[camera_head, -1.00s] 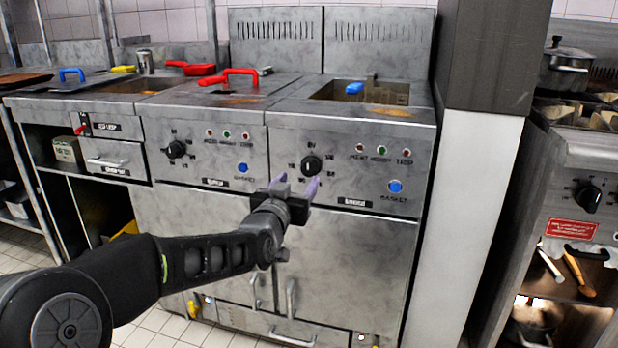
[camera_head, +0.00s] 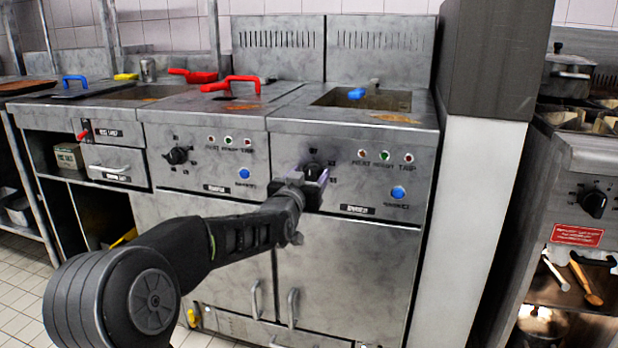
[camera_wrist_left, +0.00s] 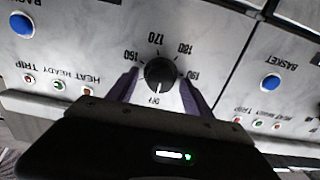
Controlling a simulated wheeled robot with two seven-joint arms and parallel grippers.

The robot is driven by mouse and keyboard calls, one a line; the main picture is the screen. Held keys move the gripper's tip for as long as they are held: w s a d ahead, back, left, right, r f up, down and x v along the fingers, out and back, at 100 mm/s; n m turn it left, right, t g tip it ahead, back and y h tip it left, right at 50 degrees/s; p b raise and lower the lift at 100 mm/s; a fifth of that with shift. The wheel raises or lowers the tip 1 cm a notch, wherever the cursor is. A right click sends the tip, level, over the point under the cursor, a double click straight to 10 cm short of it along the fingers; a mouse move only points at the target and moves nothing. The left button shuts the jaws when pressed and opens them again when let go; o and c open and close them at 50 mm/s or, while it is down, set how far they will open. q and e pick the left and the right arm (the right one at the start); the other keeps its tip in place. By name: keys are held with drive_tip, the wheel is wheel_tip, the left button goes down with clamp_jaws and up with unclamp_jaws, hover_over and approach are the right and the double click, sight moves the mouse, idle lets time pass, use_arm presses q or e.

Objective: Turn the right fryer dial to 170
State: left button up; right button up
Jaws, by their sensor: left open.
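The right fryer dial (camera_head: 312,170) is a round black knob on the right fryer's front panel. It shows more clearly in the left wrist view (camera_wrist_left: 160,72), where the panel appears upside down. Its white pointer mark is at the OFF label, and the numbers 160, 170, 180 and 190 are printed around it. My left gripper (camera_head: 311,179) is at the dial, partly covering it. In the wrist view its purple fingers (camera_wrist_left: 159,88) are open, one on each side of the knob. I cannot tell whether they touch it. My right gripper is not in view.
The left fryer dial (camera_head: 176,155) is on the neighbouring panel. A blue basket button (camera_head: 398,192) and indicator lights are right of the right dial. A red basket handle (camera_head: 230,82) and a blue one (camera_head: 356,94) are above. A pillar (camera_head: 464,220) stands right.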

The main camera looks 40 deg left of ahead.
use_arm(q)
drive_tip(key=shift+c, duration=0.2)
clamp_jaws()
idle(0.3)
